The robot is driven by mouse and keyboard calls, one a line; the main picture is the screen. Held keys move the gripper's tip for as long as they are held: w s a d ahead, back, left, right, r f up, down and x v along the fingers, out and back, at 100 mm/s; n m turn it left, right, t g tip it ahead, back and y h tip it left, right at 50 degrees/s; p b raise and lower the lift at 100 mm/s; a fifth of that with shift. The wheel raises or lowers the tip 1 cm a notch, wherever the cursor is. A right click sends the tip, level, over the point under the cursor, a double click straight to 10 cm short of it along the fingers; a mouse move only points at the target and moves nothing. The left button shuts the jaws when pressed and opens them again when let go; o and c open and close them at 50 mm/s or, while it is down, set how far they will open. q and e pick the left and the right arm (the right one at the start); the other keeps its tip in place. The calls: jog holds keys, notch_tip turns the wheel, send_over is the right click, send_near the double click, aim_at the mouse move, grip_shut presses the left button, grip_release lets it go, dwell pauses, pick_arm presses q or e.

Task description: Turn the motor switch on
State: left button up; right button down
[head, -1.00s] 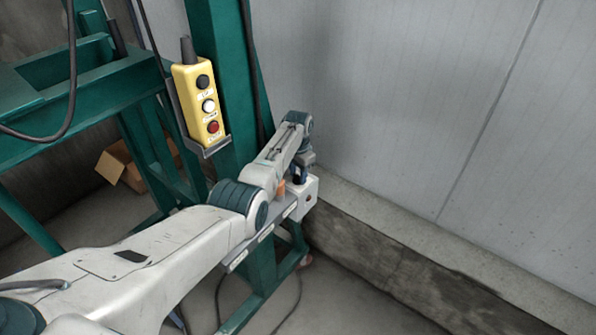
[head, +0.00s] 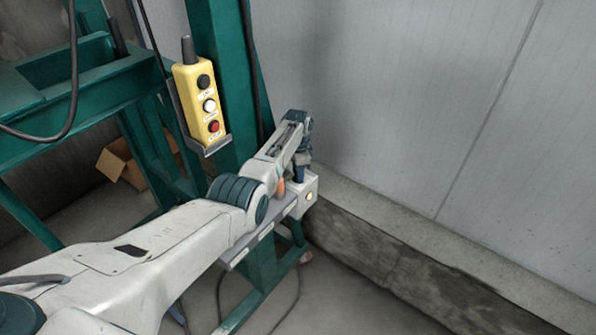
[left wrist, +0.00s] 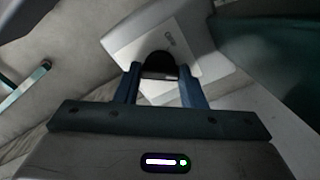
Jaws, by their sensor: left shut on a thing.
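The motor switch box is a white box (head: 308,190) on the grey shelf of the green frame, right of centre in the head view. A round lamp (head: 309,196) on its side glows pale yellow. My left gripper (head: 299,176) reaches down over the box. In the left wrist view the box (left wrist: 195,45) lies under the gripper, and the two blue fingers (left wrist: 160,82) are shut on a dark round switch knob (left wrist: 158,64). In the head view my arm and gripper hide the knob. My right gripper is not in view.
A yellow pendant control (head: 202,103) with black, white and red buttons hangs on the green post (head: 215,40). An orange item (head: 280,187) stands on the shelf beside my arm. A cardboard box (head: 118,163) lies behind. A low concrete ledge (head: 400,240) runs along the wall.

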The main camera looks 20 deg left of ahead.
pick_arm(q)
jog(key=shift+w+r, duration=0.1)
jog(key=shift+r, duration=0.05)
jog(key=o, duration=1)
notch_tip(320, 180, up, 11)
jog(key=shift+f+b, duration=0.1)
jog(key=shift+b, duration=0.75)
jog(key=shift+f, duration=0.1)
